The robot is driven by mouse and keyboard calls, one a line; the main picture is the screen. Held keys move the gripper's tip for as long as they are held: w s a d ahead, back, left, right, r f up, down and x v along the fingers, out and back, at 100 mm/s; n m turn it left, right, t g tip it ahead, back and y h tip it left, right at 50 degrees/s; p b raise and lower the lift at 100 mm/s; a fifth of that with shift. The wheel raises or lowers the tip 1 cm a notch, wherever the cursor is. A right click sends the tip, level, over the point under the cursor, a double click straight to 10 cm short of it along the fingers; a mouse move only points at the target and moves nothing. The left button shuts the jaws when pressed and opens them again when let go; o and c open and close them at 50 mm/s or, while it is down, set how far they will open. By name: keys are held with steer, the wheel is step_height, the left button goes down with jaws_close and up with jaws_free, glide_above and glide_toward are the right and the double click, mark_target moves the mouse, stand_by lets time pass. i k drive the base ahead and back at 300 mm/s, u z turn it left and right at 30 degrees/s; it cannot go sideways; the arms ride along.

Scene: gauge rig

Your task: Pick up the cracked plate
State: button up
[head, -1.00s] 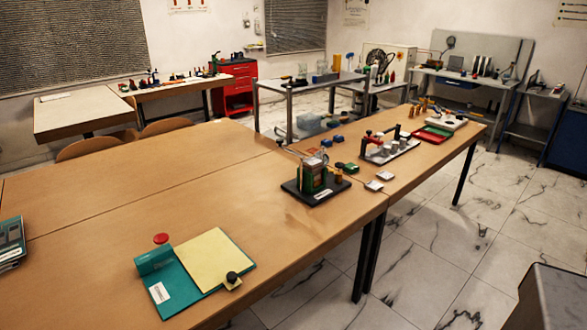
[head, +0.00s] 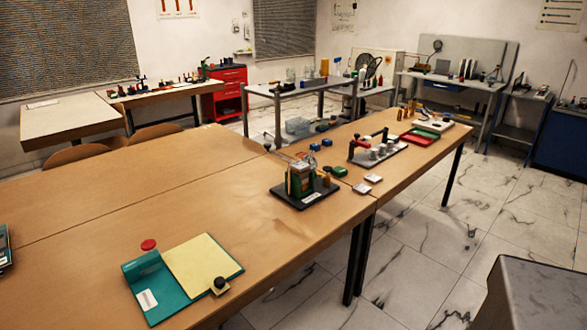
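I cannot pick out a plate with a visible crack. Two small pale square pieces, one (head: 373,178) behind the other (head: 362,188), lie flat near the right edge of the long wooden table, but they are too small to show any crack. A black-based rig (head: 305,188) with a green and metal body stands to their left. My gripper is not in view.
The wooden table (head: 110,230) has a teal board with a yellow sheet (head: 203,264) at the front. A grey block (head: 535,295) stands front right; marble floor (head: 430,235) lies between.

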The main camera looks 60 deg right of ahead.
mark_target(300, 166)
steer(key=u, duration=0.05)
steer(key=k, duration=2)
steer(key=z, duration=0.7)
steer(key=i, duration=1)
steer(key=u, duration=0.1)
